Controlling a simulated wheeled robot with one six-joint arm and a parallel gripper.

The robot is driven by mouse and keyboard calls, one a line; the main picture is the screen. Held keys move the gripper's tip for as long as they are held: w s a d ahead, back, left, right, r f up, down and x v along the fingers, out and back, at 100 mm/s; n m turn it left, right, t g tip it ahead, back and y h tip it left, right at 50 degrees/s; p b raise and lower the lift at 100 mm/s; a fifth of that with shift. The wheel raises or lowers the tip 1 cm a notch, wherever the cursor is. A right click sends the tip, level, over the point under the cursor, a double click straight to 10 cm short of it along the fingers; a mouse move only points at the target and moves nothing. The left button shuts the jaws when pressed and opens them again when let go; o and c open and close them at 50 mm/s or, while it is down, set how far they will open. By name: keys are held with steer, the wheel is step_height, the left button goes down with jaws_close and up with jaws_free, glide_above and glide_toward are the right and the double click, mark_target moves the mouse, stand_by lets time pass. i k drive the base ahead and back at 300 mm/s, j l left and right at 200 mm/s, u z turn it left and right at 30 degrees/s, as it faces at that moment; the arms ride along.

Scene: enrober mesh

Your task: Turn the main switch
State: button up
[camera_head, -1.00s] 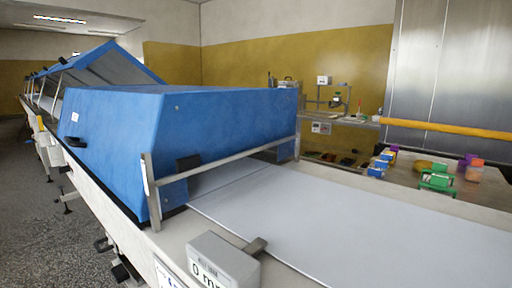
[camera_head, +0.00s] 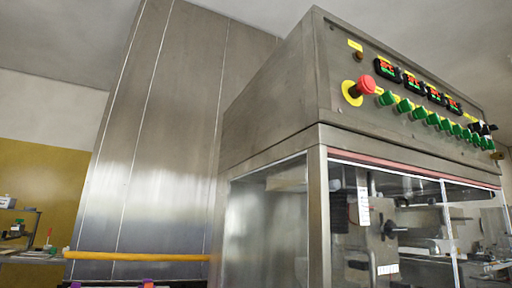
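A steel machine cabinet (camera_head: 268,90) with a control panel on its upper front fills the right side. On the panel are a red mushroom button (camera_head: 366,85) on a yellow ring, a row of several green knobs (camera_head: 419,113) and several red-lit displays (camera_head: 388,70) above them. Black switches (camera_head: 483,128) sit near the panel's right end, small and seen at a steep angle. No label that I can read marks one of these as the main switch.
Below the panel, the machine has clear windows (camera_head: 270,235) with mechanisms inside. A tall steel wall panel (camera_head: 165,140) stands behind, with a yellow horizontal bar (camera_head: 135,256) across it. A bench with small equipment (camera_head: 35,250) is at the far left.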

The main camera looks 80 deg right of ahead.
mark_target(492, 127)
steer(key=k+j+z, duration=0.1)
steer(key=z, duration=0.4)
steer(key=k+j+z, duration=0.15)
steer(key=z, duration=2.15)
